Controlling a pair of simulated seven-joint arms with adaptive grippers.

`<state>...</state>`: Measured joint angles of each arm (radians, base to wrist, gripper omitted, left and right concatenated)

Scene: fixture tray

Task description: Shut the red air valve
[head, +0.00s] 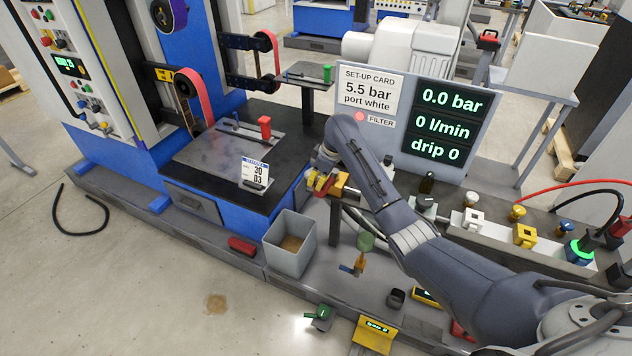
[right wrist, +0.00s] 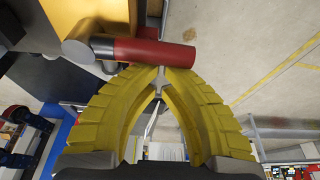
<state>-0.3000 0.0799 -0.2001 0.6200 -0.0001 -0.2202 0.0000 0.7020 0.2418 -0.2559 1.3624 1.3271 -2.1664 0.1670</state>
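The red air valve handle (head: 325,187) sits by a yellow valve body (head: 341,182) at the fixture's front edge. In the right wrist view, the handle is a red cylinder (right wrist: 152,53) on a grey metal stem (right wrist: 92,47), lying across the view just beyond my fingertips. My right gripper (head: 313,181) is at the handle, partly hidden by my arm. Its yellow fingers meet at their tips in the right wrist view (right wrist: 162,74), with nothing visible held between them. I cannot tell whether the tips touch the handle. My left gripper is not in view.
A display board (head: 450,120) reads 0.0 bar, 0 l/min and drip 0. A grey bin (head: 289,258) stands below the valve. A black-topped blue table (head: 200,165) is on the left. Several yellow and white fittings line the bench at right. The floor at front left is mostly clear.

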